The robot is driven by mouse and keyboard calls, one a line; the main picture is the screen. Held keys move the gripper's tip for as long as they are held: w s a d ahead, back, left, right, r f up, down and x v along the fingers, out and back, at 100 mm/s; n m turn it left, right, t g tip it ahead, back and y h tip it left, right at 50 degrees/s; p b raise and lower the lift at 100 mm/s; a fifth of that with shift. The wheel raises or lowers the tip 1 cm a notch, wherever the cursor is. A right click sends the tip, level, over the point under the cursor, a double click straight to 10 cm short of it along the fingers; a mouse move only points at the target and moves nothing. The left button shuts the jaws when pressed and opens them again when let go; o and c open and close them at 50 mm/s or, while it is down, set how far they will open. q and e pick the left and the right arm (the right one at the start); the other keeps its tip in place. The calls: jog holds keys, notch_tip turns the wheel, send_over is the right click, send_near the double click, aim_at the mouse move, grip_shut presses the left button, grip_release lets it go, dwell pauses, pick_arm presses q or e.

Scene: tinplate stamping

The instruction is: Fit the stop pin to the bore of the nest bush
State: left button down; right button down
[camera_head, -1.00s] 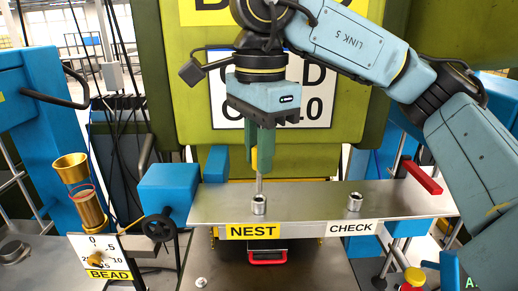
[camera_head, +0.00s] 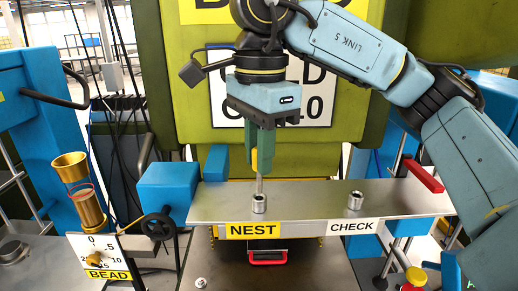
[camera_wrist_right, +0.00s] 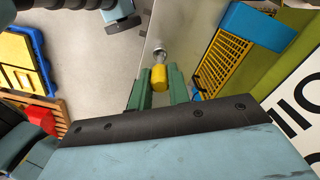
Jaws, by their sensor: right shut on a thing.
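The stop pin has a yellow grip (camera_head: 254,160) and a thin grey shank (camera_head: 259,186), and it stands upright. My right gripper (camera_head: 262,165) is shut on the yellow grip, above the nest bush (camera_head: 259,204). The shank's lower end meets the top of this short metal bush behind the NEST label. I cannot tell how far it is inside the bore. In the right wrist view the yellow grip (camera_wrist_right: 159,77) is between the green fingers, with the bush (camera_wrist_right: 159,54) just beyond it. My left gripper is not in view.
A second bush (camera_head: 355,201) stands on the metal plate (camera_head: 305,203) behind the CHECK label (camera_head: 354,227). A blue block (camera_head: 168,190) is left of the plate, and a red handle (camera_head: 423,176) is at its right end. The plate between the bushes is clear.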

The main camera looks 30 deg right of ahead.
jog(key=shift+f+b, duration=1)
jog(key=shift+f, duration=0.2)
jog(key=c, duration=1.2)
grip_release()
jog(key=shift+c, duration=0.2)
jog(key=shift+r, duration=0.1)
notch_tip(320, 180, up, 13)
jog(key=p, duration=0.4)
jog(key=shift+d, duration=0.1)
